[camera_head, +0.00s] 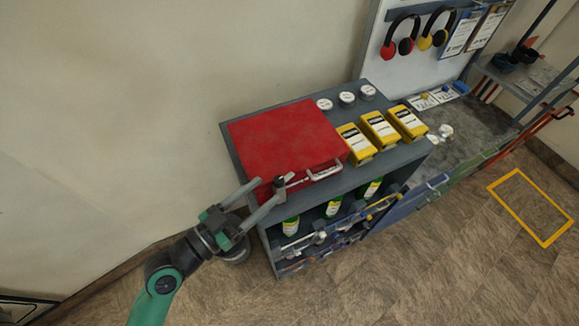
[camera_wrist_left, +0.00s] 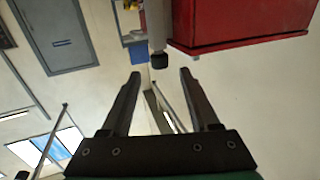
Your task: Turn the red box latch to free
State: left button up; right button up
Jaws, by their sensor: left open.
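The red box (camera_head: 285,140) lies closed on top of a grey cabinet, with a pale handle (camera_head: 325,170) on its front side. A small dark grey upright piece (camera_head: 279,185), probably the latch, stands at the box's front left corner. My left gripper (camera_head: 270,189) is open beside that corner, its fingertips close to this piece. In the left wrist view the open gripper (camera_wrist_left: 160,74) is empty, and a grey post with a dark end (camera_wrist_left: 157,35) shows just beyond the gap between the fingers. The red box (camera_wrist_left: 240,22) is at upper right there. Contact cannot be told.
The grey cabinet (camera_head: 230,142) also holds several yellow boxes (camera_head: 379,130) and round white-topped items (camera_head: 347,98). Green bottles (camera_head: 333,207) stand on the shelf below. A wall is behind; open floor (camera_head: 420,270) lies in front.

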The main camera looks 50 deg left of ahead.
aim_at(289, 176)
pick_arm(q)
jog(key=w+p, duration=0.2)
jog(key=w, duration=0.6)
jog(key=shift+w+r, duration=0.15)
jog(key=shift+w, duration=0.25)
jog(key=shift+c, duration=0.2)
grip_shut()
